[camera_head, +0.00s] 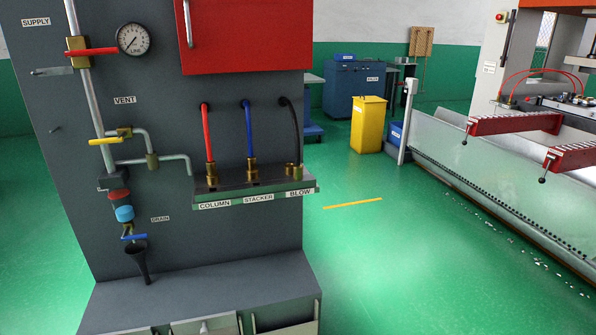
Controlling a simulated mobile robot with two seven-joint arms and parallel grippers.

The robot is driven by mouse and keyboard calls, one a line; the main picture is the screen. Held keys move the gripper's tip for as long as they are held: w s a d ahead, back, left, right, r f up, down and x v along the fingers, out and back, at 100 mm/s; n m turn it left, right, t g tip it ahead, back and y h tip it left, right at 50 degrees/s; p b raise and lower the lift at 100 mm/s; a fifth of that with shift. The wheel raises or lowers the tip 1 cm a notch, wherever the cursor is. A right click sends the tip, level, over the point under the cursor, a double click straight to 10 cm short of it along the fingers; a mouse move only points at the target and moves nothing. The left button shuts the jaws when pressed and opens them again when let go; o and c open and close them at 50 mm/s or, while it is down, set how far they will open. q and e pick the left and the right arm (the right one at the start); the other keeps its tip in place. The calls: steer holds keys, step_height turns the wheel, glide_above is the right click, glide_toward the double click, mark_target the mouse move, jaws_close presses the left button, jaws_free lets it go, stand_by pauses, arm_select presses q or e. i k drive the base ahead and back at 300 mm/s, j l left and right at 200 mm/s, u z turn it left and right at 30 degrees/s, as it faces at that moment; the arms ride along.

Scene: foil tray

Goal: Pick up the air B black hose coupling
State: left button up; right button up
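The black hose (297,130) comes out of the grey panel at its right and hangs down to the shelf by the BLOW label (300,192). A brass fitting (290,169) stands on the shelf there. The hose's lower end is beside or behind this fitting; I cannot tell whether they are joined. A separate coupling on the hose end is too small to make out. The red hose (207,135) and the blue hose (248,130) run down into brass fittings above COLUMN and STACKER. Neither of my grippers is in view.
The metal shelf (228,187) juts out from the panel. Left of it are pipes, a gauge (133,39), a yellow lever (104,141) and a black funnel (138,258). A red box (245,40) overhangs above. Green floor is free to the right, before a yellow bin (367,124).

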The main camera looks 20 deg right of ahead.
mark_target(297, 168)
steer(key=u, duration=0.55)
steer(key=l+u, duration=0.7)
steer(key=k+l+u, duration=0.15)
steer(key=l, duration=0.25)
steer(key=l+u, duration=0.15)
steer(key=l, duration=0.2)
steer(key=k+l, duration=0.15)
steer(key=l, duration=0.25)
steer(key=k+l+u, duration=0.1)
steer(key=l, duration=0.25)
